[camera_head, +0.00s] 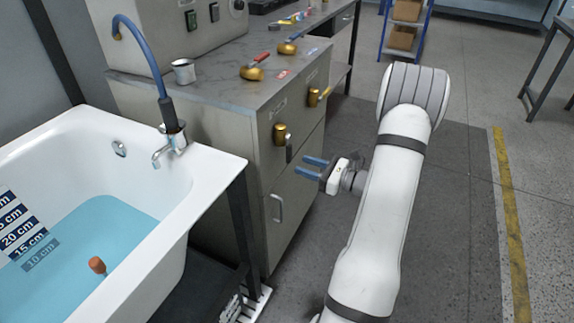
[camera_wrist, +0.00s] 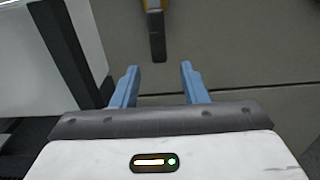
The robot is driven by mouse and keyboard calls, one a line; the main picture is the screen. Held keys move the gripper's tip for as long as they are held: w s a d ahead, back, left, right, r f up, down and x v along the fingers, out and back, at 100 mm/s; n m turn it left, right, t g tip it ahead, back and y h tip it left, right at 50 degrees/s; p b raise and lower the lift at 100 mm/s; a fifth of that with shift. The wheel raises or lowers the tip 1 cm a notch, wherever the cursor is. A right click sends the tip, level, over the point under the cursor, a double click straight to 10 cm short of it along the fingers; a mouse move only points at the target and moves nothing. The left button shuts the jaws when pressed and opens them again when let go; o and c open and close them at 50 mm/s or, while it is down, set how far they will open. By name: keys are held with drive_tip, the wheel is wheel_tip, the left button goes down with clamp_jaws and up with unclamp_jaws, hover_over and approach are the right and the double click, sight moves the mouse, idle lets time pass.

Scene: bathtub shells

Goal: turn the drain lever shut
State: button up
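A brass valve (camera_head: 280,134) on the cabinet front carries a dark lever (camera_head: 289,149) that hangs down. In the wrist view this lever (camera_wrist: 157,40) shows at the top centre, just beyond my fingertips. I cannot read the labels that would say which is the drain lever. My gripper (camera_head: 300,166) is open and empty, its blue fingers pointing at the cabinet, near and apart from the dark lever. In the wrist view my gripper (camera_wrist: 159,68) has a clear gap between its fingers.
The white bathtub (camera_head: 213,173) stands left of my gripper, with blue water (camera_head: 85,230) and a small brown float (camera_head: 97,265). Red-handled (camera_head: 254,68) and blue-handled (camera_head: 289,46) valves lie on the worktop. A cabinet handle (camera_head: 278,208) sticks out below. Floor to the right is free.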

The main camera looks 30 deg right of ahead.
sight(291, 161)
drive_tip(key=x, duration=0.6)
drive_tip(key=shift+b, duration=0.4)
drive_tip(key=shift+c, duration=0.3)
clamp_jaws()
